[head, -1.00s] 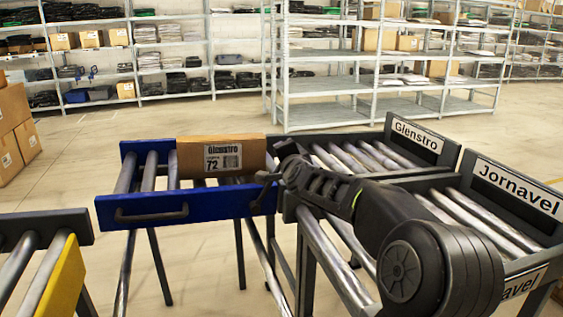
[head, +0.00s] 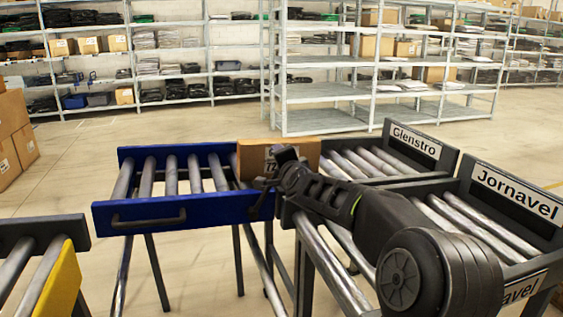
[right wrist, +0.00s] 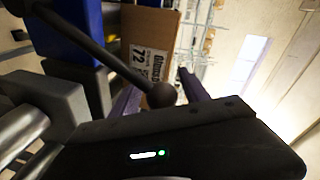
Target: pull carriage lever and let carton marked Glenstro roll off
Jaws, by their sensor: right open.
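The brown carton (head: 305,150), label partly hidden by my right gripper, lies across the right end of the blue carriage (head: 165,213) and the start of the lane with the Glenstro sign (head: 414,141). In the right wrist view the carton (right wrist: 150,30) shows its label with "72", tilted. The carriage lever (right wrist: 80,40) is a dark rod with a round knob (right wrist: 161,95). My right gripper (head: 268,172) is at the carriage's right end, open, with the knob between its fingers in the wrist view. I cannot tell if they touch. My left gripper is not in view.
The Jornavel lane (head: 470,220) runs beside the Glenstro lane, nearer me. A dark roller lane with a yellow end plate (head: 65,280) stands at front left. Stacked boxes (head: 12,135) are at far left, and shelving stands behind. The carriage's left rollers are bare.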

